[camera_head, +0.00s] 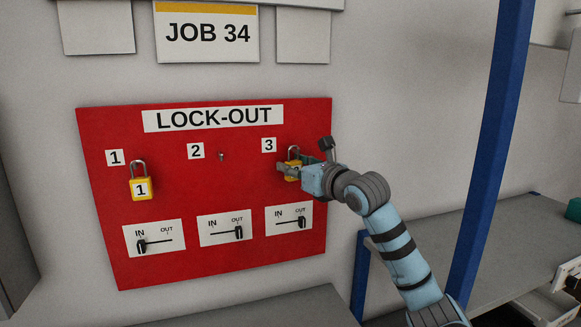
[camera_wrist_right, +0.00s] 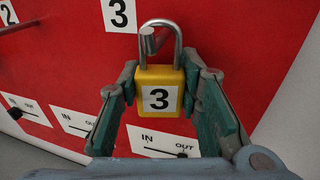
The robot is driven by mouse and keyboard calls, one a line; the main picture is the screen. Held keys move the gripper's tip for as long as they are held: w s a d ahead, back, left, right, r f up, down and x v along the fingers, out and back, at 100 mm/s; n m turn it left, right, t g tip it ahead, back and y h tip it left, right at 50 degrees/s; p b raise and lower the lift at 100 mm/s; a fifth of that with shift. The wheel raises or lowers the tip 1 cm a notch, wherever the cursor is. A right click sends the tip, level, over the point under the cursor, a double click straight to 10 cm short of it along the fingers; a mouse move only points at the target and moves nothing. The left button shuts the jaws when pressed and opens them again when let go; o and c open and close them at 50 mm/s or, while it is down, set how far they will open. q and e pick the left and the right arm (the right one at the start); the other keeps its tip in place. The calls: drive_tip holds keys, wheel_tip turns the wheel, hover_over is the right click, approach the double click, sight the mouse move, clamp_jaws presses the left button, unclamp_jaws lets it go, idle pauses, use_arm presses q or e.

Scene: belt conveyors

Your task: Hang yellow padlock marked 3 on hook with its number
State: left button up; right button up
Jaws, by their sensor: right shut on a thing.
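The yellow padlock marked 3 (camera_wrist_right: 160,80) is upright in the right wrist view, its number facing me and its shackle up. It also shows in the head view (camera_head: 291,155), partly covered by my fingers. My right gripper (camera_head: 287,170) is shut on its body from both sides, at the panel just below and right of the number 3 label (camera_head: 269,145). A grey metal hook (camera_wrist_right: 149,42) shows inside the shackle loop; I cannot tell whether the shackle rests on it. My left gripper is not in view.
The red lock-out board (camera_head: 180,275) is on the wall. A yellow padlock marked 1 (camera_head: 141,188) hangs at left, and hook 2 (camera_head: 221,156) is bare. IN/OUT switches (camera_head: 222,229) sit below. A blue post (camera_head: 490,150) stands to the right of my arm.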

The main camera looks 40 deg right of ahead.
drive_tip(key=o, duration=1.3)
drive_tip(key=shift+s, duration=0.2)
drive_tip(key=shift+s+a+r, duration=0.1)
drive_tip(key=shift+s+a, duration=0.1)
drive_tip(key=shift+s, duration=1.6)
drive_tip(key=shift+s+a+r, duration=0.1)
drive_tip(key=shift+s+a, duration=0.05)
drive_tip(key=shift+s, duration=1.6)
